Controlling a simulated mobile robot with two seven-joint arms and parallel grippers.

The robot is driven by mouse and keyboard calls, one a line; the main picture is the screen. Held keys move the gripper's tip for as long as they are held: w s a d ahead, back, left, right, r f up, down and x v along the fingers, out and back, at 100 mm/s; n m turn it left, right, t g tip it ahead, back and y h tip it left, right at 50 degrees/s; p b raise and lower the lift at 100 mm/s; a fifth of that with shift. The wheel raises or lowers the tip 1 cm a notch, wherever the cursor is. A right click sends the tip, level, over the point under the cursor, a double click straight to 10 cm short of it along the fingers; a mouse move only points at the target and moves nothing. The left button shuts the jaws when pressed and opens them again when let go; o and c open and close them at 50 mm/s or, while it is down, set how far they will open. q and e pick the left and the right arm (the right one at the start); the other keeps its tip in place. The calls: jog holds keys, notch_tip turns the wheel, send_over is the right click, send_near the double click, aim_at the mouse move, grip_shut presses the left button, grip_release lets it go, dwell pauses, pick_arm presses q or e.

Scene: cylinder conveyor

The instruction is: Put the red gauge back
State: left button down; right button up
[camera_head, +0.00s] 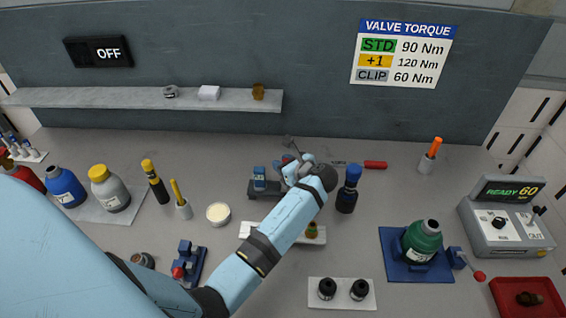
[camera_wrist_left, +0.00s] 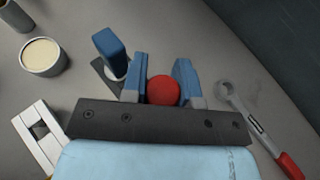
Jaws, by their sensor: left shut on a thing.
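My left gripper (camera_head: 297,168) reaches in over the middle of the table, near a dark stand (camera_head: 264,192) with a blue block (camera_head: 260,177) on it. In the left wrist view, the two blue fingers of my left gripper (camera_wrist_left: 160,80) are shut on a round red thing (camera_wrist_left: 163,90), which looks like the red gauge. Only its rounded red face shows there; the rest is hidden. The blue block also shows in the left wrist view (camera_wrist_left: 108,46), just left of the fingers. My right gripper is not in view.
A wrench with a red handle (camera_head: 375,165) lies behind, right of the gripper. A blue-capped bottle (camera_head: 347,190) stands close on the right. A white tray (camera_head: 315,239) lies partly under my arm. A cream dish (camera_head: 218,213) is at left. A green bottle (camera_head: 422,240) stands on a blue mat (camera_head: 392,266).

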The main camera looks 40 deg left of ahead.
pick_arm(q)
jog(key=shift+f, duration=0.55)
jog(key=shift+r, duration=0.1)
dwell(0.3)
jog(key=shift+r+p, duration=0.45)
jog(key=shift+p, duration=0.4)
jog(key=shift+f, duration=0.45)
jog(key=c, duration=0.8)
grip_release()
jog(key=shift+f, duration=0.1)
notch_tip(320, 180, up, 6)
